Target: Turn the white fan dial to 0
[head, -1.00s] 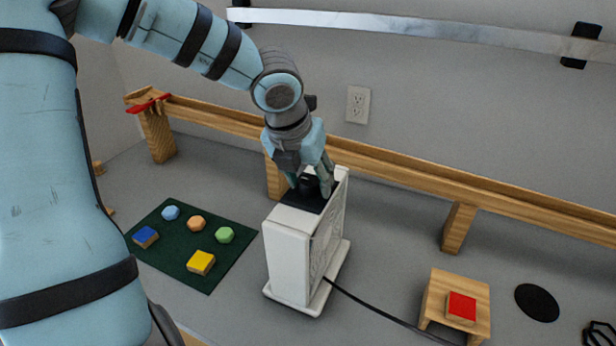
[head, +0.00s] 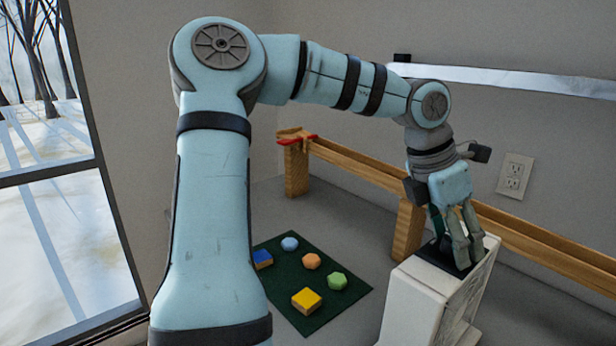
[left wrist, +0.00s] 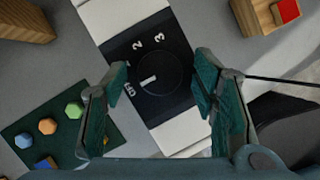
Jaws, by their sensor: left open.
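The white fan (head: 415,300) stands upright on the grey surface, with a black panel on its top. In the left wrist view the round black dial (left wrist: 172,72) sits on this panel (left wrist: 138,33), with the numbers 2 and 3 in white beside it. My left gripper (head: 462,238) is over the fan's top, pointing down and open. In the left wrist view its fingers (left wrist: 161,76) are on either side of the dial, with gaps showing. My right gripper is not in view.
A dark green mat (head: 345,308) with several coloured blocks lies left of the fan. A wooden rail (head: 360,167) on posts runs behind it. In the left wrist view a wooden block stand with a red top (left wrist: 287,11) and a black cable (left wrist: 285,80) are near the fan.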

